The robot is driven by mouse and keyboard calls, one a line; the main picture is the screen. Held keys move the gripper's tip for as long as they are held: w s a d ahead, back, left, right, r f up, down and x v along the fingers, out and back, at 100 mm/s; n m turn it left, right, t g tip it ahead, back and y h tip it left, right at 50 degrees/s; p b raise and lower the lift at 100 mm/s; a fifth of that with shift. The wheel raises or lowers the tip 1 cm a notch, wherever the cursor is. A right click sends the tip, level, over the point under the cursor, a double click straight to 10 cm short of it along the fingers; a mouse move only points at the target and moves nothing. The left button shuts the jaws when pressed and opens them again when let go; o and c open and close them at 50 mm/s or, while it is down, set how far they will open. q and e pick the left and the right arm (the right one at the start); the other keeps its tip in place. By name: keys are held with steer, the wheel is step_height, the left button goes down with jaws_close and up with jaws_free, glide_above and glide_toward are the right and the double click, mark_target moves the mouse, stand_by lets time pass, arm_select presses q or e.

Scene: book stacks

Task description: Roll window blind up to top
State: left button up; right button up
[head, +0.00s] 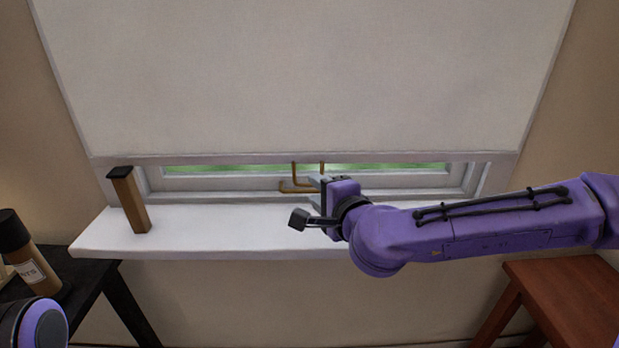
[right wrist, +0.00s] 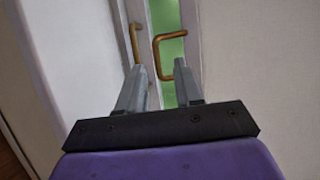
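The white window blind (head: 310,80) hangs down over most of the window. A narrow strip of glass shows below its lower edge. A brass U-shaped pull handle (head: 294,170) hangs at the middle of that edge; it also shows in the right wrist view (right wrist: 157,55). My right gripper (head: 316,184) is just in front of the handle. In the right wrist view the gripper (right wrist: 159,67) has its fingers apart, with the handle's bar ahead between their lines. I cannot tell whether either finger touches it. My left gripper is not in view.
A second brass handle (head: 290,187) sits low on the window frame, close to my right fingertips. The white sill (head: 200,235) holds an upright tan, black-topped object (head: 130,200). A dark table (head: 95,275) with a bottle (head: 25,250) stands left, a reddish wooden table (head: 565,290) right.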

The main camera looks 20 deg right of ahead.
mark_target(310, 185)
steer(key=x, duration=0.5)
steer(key=shift+w+f, duration=0.1)
steer(key=shift+f, duration=0.1)
steer(key=shift+c, duration=0.3)
